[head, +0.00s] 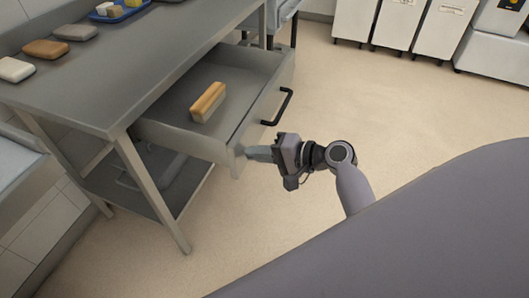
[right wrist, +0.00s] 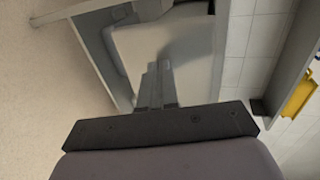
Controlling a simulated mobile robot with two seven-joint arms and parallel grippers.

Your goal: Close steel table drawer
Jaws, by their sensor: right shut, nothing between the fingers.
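The steel table (head: 130,75) stands at the left in the head view. Its drawer (head: 262,75) is pulled far out and has a black bar handle (head: 278,107) on its front. An orange-and-cream block (head: 207,102) lies inside the drawer. My right gripper (head: 250,153) is at the near end of the drawer front, beside the handle. Its fingers are shut and empty. I cannot tell whether they touch the drawer. The fingers also show in the right wrist view (right wrist: 158,85), pointing toward grey panels. My left gripper is not in view.
Several bread-like blocks (head: 46,48) and a blue tray (head: 118,12) lie on the tabletop. A lower shelf (head: 150,180) is under the table. White bins (head: 400,22) stand at the back right. The floor right of the drawer is clear.

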